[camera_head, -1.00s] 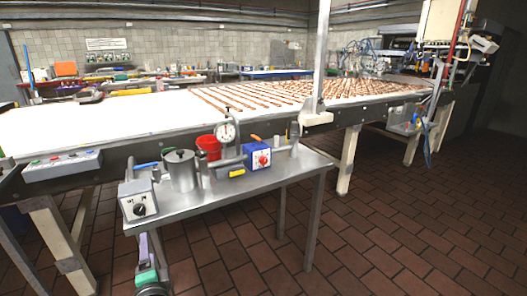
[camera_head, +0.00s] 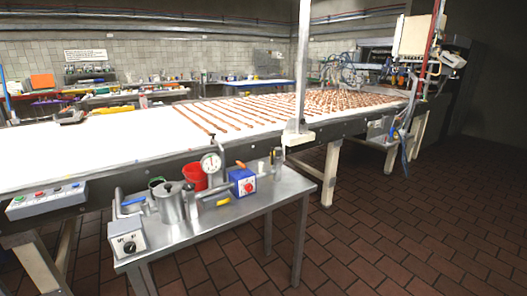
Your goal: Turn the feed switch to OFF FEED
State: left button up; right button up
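A grey switch box (camera_head: 127,237) with a black rotary knob (camera_head: 129,247) stands at the near left corner of a steel side table (camera_head: 205,232). It has small markings above the knob, too small to read, so I cannot tell which setting the knob points to. A blue box (camera_head: 243,183) with a red knob stands farther back on the same table. I cannot confirm from the lettering which of the two is the feed switch. Neither of my grippers shows in the head view.
A metal pot (camera_head: 171,206), a red cup (camera_head: 193,178) and a dial gauge (camera_head: 211,163) crowd the side table. A push-button panel (camera_head: 47,200) is on the long white conveyor (camera_head: 90,155). Tiled floor (camera_head: 375,235) is open to the right.

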aim_at(130, 248)
jog(key=u, duration=1.25)
